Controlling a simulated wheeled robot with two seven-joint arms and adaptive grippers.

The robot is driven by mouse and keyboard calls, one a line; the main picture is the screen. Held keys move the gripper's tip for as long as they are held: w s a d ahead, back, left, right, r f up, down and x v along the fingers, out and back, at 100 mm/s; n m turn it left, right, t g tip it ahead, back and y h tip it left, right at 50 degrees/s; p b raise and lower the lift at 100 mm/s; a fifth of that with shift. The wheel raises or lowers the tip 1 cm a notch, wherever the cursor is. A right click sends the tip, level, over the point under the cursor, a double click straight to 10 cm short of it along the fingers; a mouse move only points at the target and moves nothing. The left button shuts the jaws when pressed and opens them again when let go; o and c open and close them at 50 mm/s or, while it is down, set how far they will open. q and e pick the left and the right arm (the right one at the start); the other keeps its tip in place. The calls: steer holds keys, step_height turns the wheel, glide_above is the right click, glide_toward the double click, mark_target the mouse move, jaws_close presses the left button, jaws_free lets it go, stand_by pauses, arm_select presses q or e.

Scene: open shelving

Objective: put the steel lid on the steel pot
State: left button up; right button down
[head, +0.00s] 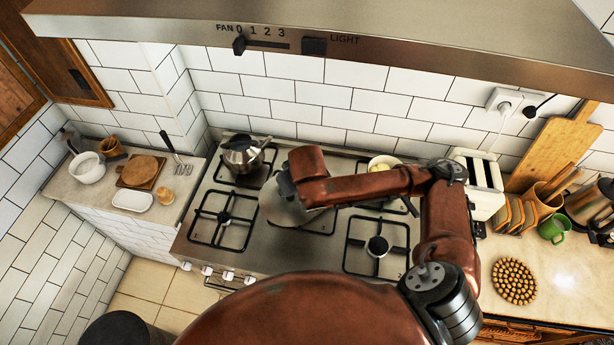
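A round grey steel disc, which looks like the steel lid (277,212), is over the middle of the stove, partly covered by my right arm. My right gripper (287,187) is at the lid's upper left edge, with its dark fingers mostly hidden. I cannot tell whether it is shut on the lid, or whether anything lies beneath the lid. A steel pot (590,203) stands on the right counter, cut by the picture's edge. My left gripper is not in view.
A steel kettle (243,156) stands on the back left burner. A pale bowl (383,162) sits at the back right. The front burners (222,218) are bare. A toaster (481,184), bread slices and a green mug (554,228) crowd the right counter. The hood (330,40) overhangs the stove.

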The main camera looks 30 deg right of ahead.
arm_select(q)
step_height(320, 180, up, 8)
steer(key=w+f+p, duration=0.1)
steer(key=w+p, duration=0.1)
steer(key=p, duration=0.4)
arm_select(e)
steer(key=s+d+r+n, duration=0.1)
steer(key=s+d+r, duration=0.2)
steer(key=d, duration=0.3)
steer(key=s+d+r+n, duration=0.1)
steer(key=s+d+r, duration=0.15)
steer(key=d, duration=0.45)
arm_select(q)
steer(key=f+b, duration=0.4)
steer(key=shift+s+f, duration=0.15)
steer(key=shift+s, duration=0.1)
arm_select(e)
steer(key=w+a+f+y, duration=0.1)
steer(key=w+a+f, duration=0.3)
steer(key=w+f, duration=0.8)
steer(key=shift+w+n, duration=0.3)
steer(key=shift+w, duration=0.2)
steer(key=c, duration=1.7)
jaws_free()
steer(key=shift+d+f, duration=0.1)
steer(key=shift+f, duration=0.05)
steer(key=shift+c, duration=0.2)
steer(key=v, duration=1.2)
steer(key=shift+w+r, duration=0.25)
steer(key=shift+w, duration=0.05)
